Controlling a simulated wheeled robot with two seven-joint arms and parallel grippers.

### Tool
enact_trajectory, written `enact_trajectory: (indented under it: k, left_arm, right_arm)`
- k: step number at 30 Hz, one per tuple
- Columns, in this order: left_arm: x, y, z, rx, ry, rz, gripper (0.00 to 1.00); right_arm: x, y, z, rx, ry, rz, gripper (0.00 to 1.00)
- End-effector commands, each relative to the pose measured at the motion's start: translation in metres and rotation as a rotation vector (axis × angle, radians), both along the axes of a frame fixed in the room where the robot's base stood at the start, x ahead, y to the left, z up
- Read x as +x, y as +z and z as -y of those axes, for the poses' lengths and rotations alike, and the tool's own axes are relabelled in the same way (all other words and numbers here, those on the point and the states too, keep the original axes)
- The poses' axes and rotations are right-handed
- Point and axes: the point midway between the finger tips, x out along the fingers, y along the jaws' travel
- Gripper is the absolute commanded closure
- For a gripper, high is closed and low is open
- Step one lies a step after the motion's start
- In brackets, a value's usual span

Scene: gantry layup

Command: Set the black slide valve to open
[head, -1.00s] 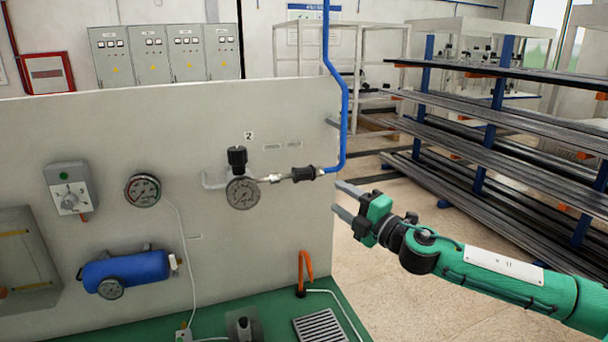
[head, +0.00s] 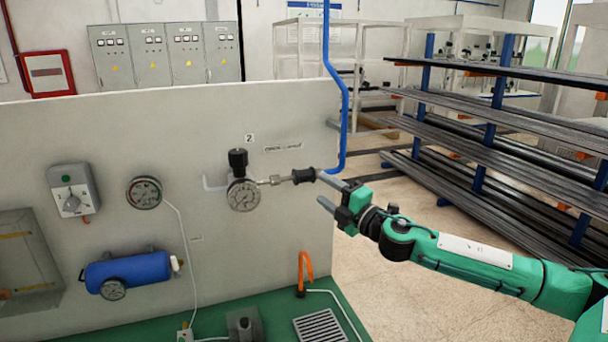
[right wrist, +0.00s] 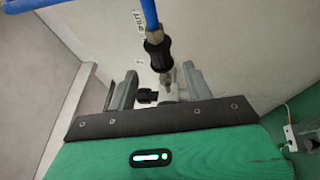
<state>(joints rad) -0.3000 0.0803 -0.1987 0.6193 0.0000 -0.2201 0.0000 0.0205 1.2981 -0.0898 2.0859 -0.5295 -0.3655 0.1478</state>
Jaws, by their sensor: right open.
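The black slide valve (head: 304,175) is a dark ribbed sleeve on the thin metal line at the panel's right, between the round gauge (head: 243,194) and the blue hose (head: 345,120). My right gripper (head: 322,188) is open, its two fingers pointing left toward the panel with the tips close to the valve's right end. In the right wrist view the black sleeve (right wrist: 159,55) lies beyond and between the spread fingers (right wrist: 158,82). I cannot tell whether a finger touches it. My left gripper is not in view.
A black knob (head: 238,158) stands above the gauge. A blue cylinder (head: 130,271) and another gauge (head: 144,192) are mounted further left on the panel (head: 225,110). An orange loop (head: 306,268) rises from the green base. A rack of dark bars (head: 490,130) stands behind at right.

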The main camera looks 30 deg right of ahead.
Motion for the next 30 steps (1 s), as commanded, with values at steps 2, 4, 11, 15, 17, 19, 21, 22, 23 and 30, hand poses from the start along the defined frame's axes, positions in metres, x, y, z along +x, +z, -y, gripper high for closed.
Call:
enact_trajectory:
  k: [2,4,11,15,17,19,21,22,23,30]
  left_arm:
    - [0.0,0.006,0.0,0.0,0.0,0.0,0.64]
    - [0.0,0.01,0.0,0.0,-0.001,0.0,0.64]
    - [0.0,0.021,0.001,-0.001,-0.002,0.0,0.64]
    - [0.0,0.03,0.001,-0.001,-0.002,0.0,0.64]
    - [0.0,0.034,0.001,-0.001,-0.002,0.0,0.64]
    - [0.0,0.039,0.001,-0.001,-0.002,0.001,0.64]
    - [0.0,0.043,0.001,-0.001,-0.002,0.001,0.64]
    - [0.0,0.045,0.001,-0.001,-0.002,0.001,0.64]
    - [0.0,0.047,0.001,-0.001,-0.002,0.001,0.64]
    - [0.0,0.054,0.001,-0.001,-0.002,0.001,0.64]
  right_arm:
    - [0.005,0.004,0.0,0.003,-0.002,0.002,0.49]
    - [0.009,0.005,0.0,0.004,-0.002,0.002,0.49]
    - [0.025,0.008,-0.003,0.004,-0.001,0.002,0.49]
    - [0.037,0.01,-0.005,0.004,-0.001,0.002,0.49]
    - [0.043,0.012,-0.006,0.004,-0.001,0.002,0.49]
    - [0.05,0.013,-0.007,0.003,-0.002,0.002,0.49]
    - [0.057,0.014,-0.009,0.001,-0.001,0.002,0.49]
    - [0.06,0.014,-0.009,0.003,-0.002,0.002,0.49]
    - [0.063,0.015,-0.01,0.004,-0.001,0.002,0.49]
    - [0.079,0.015,-0.012,0.001,-0.001,0.001,0.49]
